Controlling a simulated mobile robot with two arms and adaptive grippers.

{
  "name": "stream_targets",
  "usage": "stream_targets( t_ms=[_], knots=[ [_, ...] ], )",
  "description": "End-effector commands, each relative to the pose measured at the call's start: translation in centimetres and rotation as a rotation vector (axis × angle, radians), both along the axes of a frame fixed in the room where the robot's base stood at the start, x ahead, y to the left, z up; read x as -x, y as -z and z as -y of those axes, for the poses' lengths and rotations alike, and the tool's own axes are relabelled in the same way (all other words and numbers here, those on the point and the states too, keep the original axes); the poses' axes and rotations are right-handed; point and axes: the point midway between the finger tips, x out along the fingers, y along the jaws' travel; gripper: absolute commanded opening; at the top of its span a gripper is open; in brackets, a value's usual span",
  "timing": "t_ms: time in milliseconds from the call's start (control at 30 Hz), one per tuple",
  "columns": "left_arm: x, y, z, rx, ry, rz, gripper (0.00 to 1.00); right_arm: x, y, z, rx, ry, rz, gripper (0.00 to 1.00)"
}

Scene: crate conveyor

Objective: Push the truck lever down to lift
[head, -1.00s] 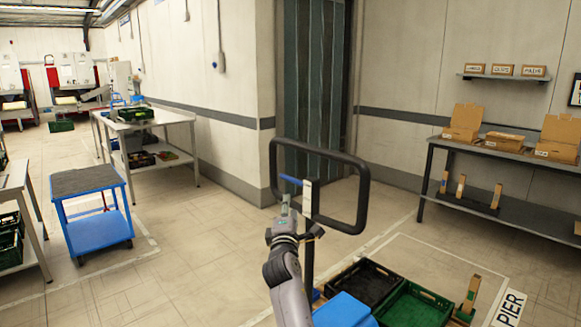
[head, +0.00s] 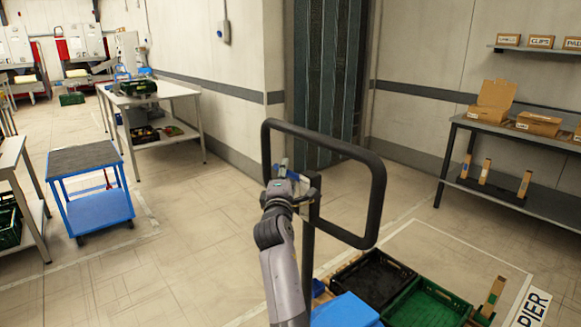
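The truck's black loop handle (head: 377,200) stands upright in the middle of the head view, on a dark post (head: 307,255). My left gripper is not in view.
A black crate (head: 345,268), a green crate (head: 462,308) and a blue surface (head: 345,312) lie low around the post. A blue cart (head: 62,205) stands at left on open floor. A grey packing bench (head: 455,122) with cardboard boxes stands at right.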

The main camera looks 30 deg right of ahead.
Motion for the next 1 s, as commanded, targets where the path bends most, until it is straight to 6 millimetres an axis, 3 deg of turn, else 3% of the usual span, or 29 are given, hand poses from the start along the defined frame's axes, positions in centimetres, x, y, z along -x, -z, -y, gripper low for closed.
stream_targets(
  t_ms=[433, 1000],
  knots=[
    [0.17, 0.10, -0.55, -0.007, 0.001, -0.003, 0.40, 0.03, -0.19, -0.23, 0.001, 0.002, 0.000, 0.35],
    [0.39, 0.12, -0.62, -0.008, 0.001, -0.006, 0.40, 0.02, -0.17, -0.22, 0.001, 0.001, 0.000, 0.00]
  ],
)
